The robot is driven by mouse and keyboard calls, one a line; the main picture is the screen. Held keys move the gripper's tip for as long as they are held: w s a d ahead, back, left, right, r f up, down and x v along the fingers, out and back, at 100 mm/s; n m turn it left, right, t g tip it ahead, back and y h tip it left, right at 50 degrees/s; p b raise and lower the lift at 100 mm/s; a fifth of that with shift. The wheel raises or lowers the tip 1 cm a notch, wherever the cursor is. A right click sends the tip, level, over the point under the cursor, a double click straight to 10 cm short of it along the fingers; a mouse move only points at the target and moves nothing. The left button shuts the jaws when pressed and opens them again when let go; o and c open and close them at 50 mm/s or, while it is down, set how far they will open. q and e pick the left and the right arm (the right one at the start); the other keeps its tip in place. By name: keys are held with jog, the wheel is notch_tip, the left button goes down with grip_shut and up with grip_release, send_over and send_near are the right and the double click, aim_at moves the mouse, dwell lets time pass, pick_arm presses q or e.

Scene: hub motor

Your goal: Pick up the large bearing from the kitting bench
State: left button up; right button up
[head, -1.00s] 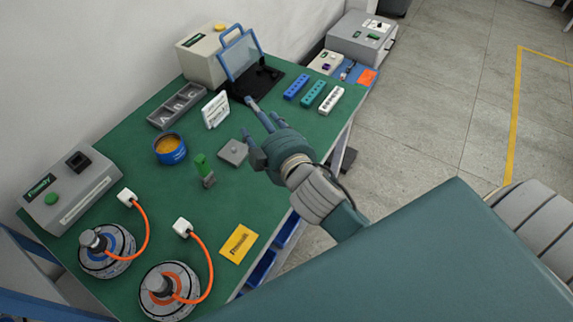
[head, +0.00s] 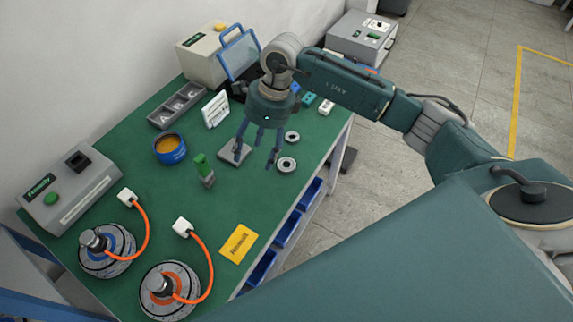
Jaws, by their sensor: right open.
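Two grey ring-shaped bearings lie on the green bench top (head: 215,213) near its right edge. The larger-looking bearing (head: 279,168) is nearer the camera, and the smaller bearing (head: 292,143) lies just behind it. My right gripper (head: 256,159) points down over the bench with its fingers spread open and empty. Its rightmost finger appears close to the left side of the larger bearing; I cannot tell its exact height above the bench. A flat grey square plate (head: 228,157) shows partly behind the left finger. My left gripper is out of view.
A green-handled tool (head: 203,168), a blue tub (head: 170,155) and a yellow card (head: 238,244) are on the bench. Two motor hubs (head: 107,262) with orange cables stand at the front left. A box with a green button (head: 70,188) is at left.

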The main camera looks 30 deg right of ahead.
jog(key=d+h, duration=0.3)
jog(key=d, duration=0.6)
jog(key=p, duration=0.1)
send_over(286, 167)
jog(key=f, duration=0.4)
jog(key=shift+w+d, duration=0.1)
jog(key=shift+d, duration=0.25)
jog(key=f+p, duration=0.2)
jog(key=f, duration=0.2)
jog(key=shift+s+a+f+p, duration=0.25)
jog(key=shift+a+f+p, duration=0.05)
jog(key=shift+a+p, duration=0.1)
jog(key=shift+d+f, duration=0.1)
jog(key=shift+f, duration=0.45)
jog(key=c, duration=1.2)
jog(key=shift+c, duration=0.4)
jog(key=shift+w+r, duration=0.1)
jog(key=shift+r, duration=0.05)
